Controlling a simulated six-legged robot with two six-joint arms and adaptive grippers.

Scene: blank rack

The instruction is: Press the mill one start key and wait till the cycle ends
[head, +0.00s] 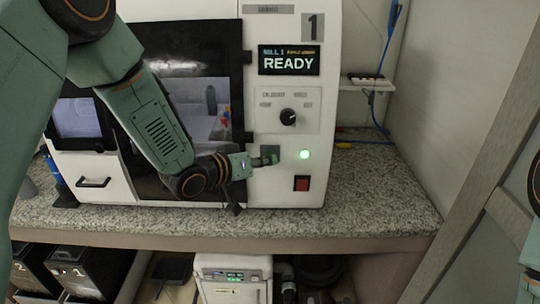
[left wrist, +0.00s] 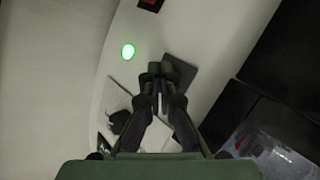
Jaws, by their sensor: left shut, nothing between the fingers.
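The white mill one (head: 292,28) stands on the counter, with a "1" plate and a display (head: 289,61) reading READY. A round green light (head: 304,154) glows on its front panel; it also shows in the left wrist view (left wrist: 128,52). My left gripper (head: 272,159) is shut and empty, left of the green light. Its fingertips lie over a dark square plate (left wrist: 184,74) on the panel and partly hide it. I cannot tell whether they touch it. My right gripper is out of view.
A red switch (head: 301,184) sits below the green light, and a black knob (head: 288,117) above. The mill's dark window door (head: 230,60) is left of the panel. A blue cable hangs by a small shelf (head: 366,85).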

